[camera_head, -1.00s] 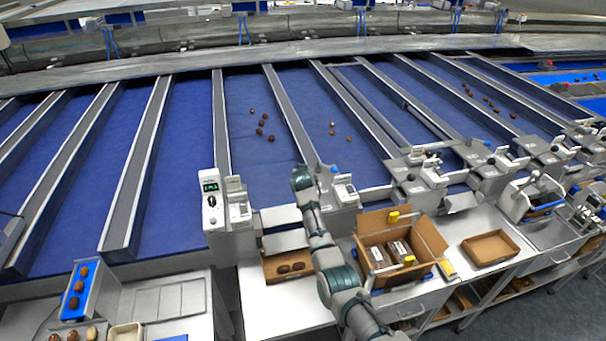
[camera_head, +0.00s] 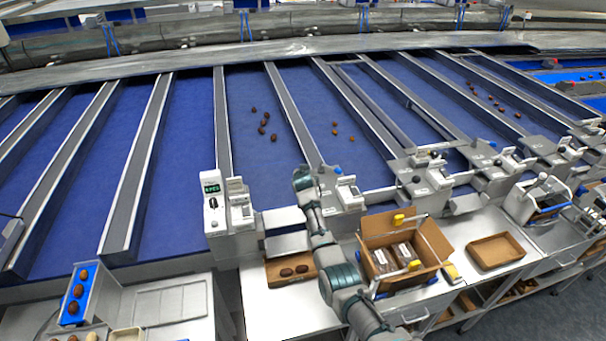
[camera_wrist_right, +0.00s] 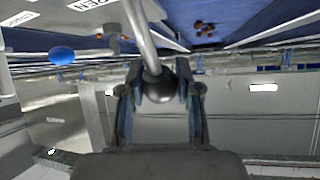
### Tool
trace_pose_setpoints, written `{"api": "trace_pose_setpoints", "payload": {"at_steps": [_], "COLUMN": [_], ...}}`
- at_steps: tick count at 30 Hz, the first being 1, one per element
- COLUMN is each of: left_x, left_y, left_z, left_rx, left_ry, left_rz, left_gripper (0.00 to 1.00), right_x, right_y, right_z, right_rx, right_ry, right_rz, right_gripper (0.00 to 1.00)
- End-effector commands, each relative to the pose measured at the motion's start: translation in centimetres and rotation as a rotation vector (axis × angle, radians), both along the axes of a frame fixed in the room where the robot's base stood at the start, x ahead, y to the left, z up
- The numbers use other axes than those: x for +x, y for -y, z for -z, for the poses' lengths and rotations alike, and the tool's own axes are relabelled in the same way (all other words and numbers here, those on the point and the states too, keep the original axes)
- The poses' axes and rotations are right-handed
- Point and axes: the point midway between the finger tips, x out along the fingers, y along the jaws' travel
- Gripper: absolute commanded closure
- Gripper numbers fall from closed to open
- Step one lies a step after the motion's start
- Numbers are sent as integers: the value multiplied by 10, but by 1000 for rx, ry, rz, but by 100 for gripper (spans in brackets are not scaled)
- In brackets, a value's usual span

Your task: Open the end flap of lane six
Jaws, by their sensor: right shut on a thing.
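My right gripper (camera_head: 303,178) is at the end post between two blue lanes in the head view, its arm coming up from the bottom. In the right wrist view my right gripper (camera_wrist_right: 158,95) is shut on the dark ball knob (camera_wrist_right: 161,84) of a lever. The lever's pale rod (camera_wrist_right: 140,35) runs up from the knob. A label reading OPEN (camera_wrist_right: 97,3) shows at the top left. A pale metal panel (camera_head: 284,218) spans the end of the lane left of the gripper; I cannot tell its flap position. My left gripper is not in view.
A brown tray (camera_head: 270,272) with dates stands below the lane end. An open carton (camera_head: 436,246) stands right of my arm, and an empty tray (camera_head: 492,250) is further right. Several dates (camera_head: 264,122) lie on the blue lane. A display box (camera_head: 211,188) stands at the left.

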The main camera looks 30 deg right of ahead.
Motion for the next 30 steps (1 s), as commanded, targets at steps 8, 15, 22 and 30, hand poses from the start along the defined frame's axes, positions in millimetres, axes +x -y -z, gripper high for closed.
{"api": "trace_pose_setpoints", "payload": {"at_steps": [8,15,22,30], "left_x": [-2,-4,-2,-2], "left_y": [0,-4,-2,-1], "left_z": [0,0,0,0], "left_rx": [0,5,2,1], "left_ry": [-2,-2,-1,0], "left_rz": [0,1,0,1], "left_gripper": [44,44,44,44], "right_x": [0,-2,-15,-52], "right_y": [0,-1,-8,-27], "right_z": [0,-1,-10,-34], "right_rx": [0,0,-1,1], "right_ry": [1,2,3,4], "right_rz": [-1,0,-1,-1], "right_gripper": [41,41,41,41]}}
